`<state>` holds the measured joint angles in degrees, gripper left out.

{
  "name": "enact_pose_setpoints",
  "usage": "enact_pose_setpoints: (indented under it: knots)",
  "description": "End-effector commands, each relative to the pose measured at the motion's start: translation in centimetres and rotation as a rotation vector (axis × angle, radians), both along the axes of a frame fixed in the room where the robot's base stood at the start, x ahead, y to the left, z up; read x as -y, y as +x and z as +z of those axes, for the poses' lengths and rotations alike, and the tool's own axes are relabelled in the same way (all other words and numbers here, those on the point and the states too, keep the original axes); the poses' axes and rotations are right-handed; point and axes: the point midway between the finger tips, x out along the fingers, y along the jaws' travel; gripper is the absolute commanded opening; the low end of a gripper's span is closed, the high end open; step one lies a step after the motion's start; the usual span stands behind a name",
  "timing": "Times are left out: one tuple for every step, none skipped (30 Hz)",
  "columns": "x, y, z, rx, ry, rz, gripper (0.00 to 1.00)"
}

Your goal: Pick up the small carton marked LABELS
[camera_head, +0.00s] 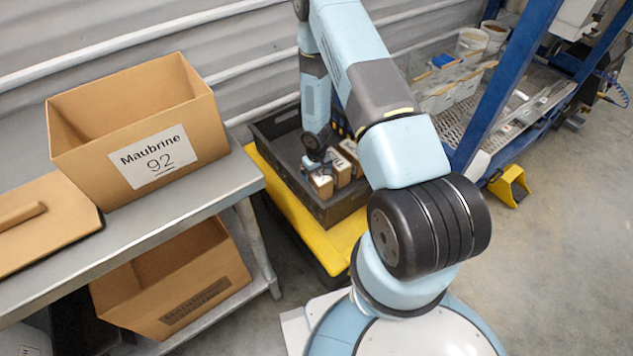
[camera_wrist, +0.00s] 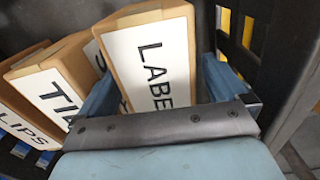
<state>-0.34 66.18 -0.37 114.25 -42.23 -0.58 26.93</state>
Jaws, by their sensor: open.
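The LABELS carton (camera_wrist: 154,66) is a small tan box with a white label, upright in the wrist view. My gripper (camera_wrist: 160,76) is open, with one blue finger on each side of this carton. The right finger is close to its right side; I cannot tell whether either finger touches. The bottom of the carton is hidden by my gripper. In the head view my gripper (camera_head: 317,164) is down in the dark crate (camera_head: 347,210), at the small cartons. The lettering there is too small to read.
A carton lettered "TI..." (camera_wrist: 58,85) stands close left of LABELS, with one ending "LIPS" (camera_wrist: 22,118) beyond it. The crate wall (camera_wrist: 285,65) is near on the right. The crate sits on a yellow base (camera_head: 283,208). A bench (camera_head: 225,175) with a Maubrine 92 box (camera_head: 195,125) stands left.

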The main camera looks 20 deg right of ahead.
Motion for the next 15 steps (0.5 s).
enact_pose_setpoints:
  knots:
    - [-0.01, -0.04, -0.58, -0.002, -0.001, 0.001, 1.0]
    - [0.0, -0.02, -0.81, -0.001, -0.001, 0.0, 1.0]
    - [0.02, -0.01, -1.04, -0.001, -0.001, 0.001, 1.0]
    - [0.03, 0.01, -1.17, -0.001, -0.001, 0.001, 1.0]
    - [0.04, 0.0, -1.27, -0.001, -0.001, 0.001, 1.0]
    - [0.04, 0.0, -1.36, 0.0, -0.001, 0.001, 1.0]
    - [0.04, -0.01, -1.4, 0.0, -0.001, 0.001, 1.0]
    - [0.04, -0.01, -1.41, 0.0, -0.001, 0.001, 1.0]
    - [0.05, 0.0, -1.41, 0.0, -0.001, 0.001, 1.0]
    - [0.05, 0.0, -1.4, 0.0, -0.001, 0.001, 1.0]
    - [0.05, 0.0, -1.39, 0.0, -0.001, 0.0, 1.0]
    - [0.04, 0.0, -1.39, 0.0, -0.001, 0.0, 1.0]
    - [0.04, 0.0, -1.39, 0.0, -0.001, 0.0, 0.99]
    - [0.04, 0.0, -1.38, 0.0, -0.001, 0.0, 0.96]
    - [0.04, 0.0, -1.38, 0.0, -0.001, 0.0, 0.92]
